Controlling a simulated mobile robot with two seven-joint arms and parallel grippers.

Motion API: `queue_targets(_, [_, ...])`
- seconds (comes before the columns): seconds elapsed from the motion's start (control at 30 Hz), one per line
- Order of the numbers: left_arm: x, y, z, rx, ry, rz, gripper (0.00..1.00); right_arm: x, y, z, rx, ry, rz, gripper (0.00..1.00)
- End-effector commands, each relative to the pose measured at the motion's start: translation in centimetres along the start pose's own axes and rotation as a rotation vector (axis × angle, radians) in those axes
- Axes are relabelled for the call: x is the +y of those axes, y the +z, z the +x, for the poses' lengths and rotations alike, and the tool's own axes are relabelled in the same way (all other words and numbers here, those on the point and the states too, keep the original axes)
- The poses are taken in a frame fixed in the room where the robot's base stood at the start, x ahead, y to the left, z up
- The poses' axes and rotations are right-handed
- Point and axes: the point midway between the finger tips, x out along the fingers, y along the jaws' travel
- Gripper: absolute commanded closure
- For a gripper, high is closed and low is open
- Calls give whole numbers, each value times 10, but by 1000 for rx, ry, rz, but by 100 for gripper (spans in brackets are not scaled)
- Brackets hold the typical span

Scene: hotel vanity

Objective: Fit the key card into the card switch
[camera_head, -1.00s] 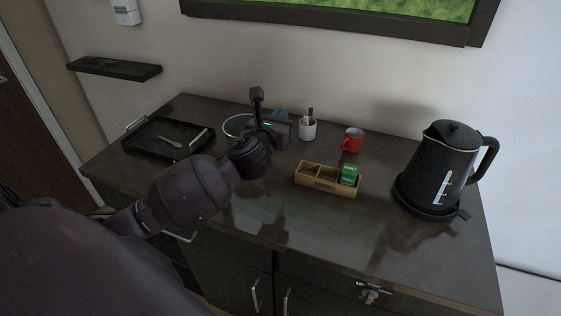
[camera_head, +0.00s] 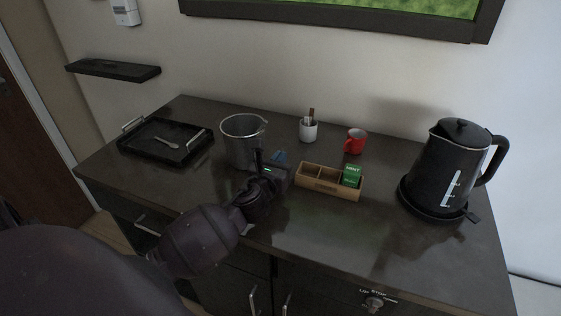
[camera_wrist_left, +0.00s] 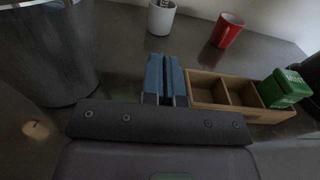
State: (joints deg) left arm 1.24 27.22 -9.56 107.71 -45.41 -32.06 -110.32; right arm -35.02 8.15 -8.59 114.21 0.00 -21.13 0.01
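A white wall device (camera_head: 126,12), which looks like the card switch, is at the top left of the head view, cut by the frame edge. I cannot make out the key card in either view. My left gripper (camera_head: 280,157) is above the counter, between the metal bucket and the wooden box, far from the wall device. In the left wrist view its two blue fingertips (camera_wrist_left: 166,78) are close together, with only a narrow gap and nothing clearly held between them. My right gripper is not in view.
A dark shelf (camera_head: 113,70) is below the device. The counter (camera_head: 330,225) holds a black tray (camera_head: 150,150) with a spoon, a metal bucket (camera_head: 238,145), a white cup (camera_head: 309,132), a red mug (camera_head: 355,142), a wooden box (camera_head: 330,187) and a kettle (camera_head: 440,170). The front counter is clear.

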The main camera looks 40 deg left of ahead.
Motion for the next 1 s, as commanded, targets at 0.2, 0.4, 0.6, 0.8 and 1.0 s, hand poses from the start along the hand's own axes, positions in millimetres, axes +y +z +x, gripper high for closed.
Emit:
queue_targets(0.2, [0, 1, 0, -3, 0, 0, 100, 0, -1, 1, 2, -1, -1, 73])
queue_targets(0.4, [0, -2, 0, -2, -1, 0, 95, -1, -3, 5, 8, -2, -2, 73])
queue_targets(0.6, [0, -2, 0, -2, 0, 0, 73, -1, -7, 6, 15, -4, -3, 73])
queue_targets(0.8, [0, -2, 0, -2, 0, 0, 73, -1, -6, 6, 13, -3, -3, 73])
queue_targets(1.0, [0, 1, -10, -1, 0, 0, 73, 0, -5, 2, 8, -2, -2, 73])
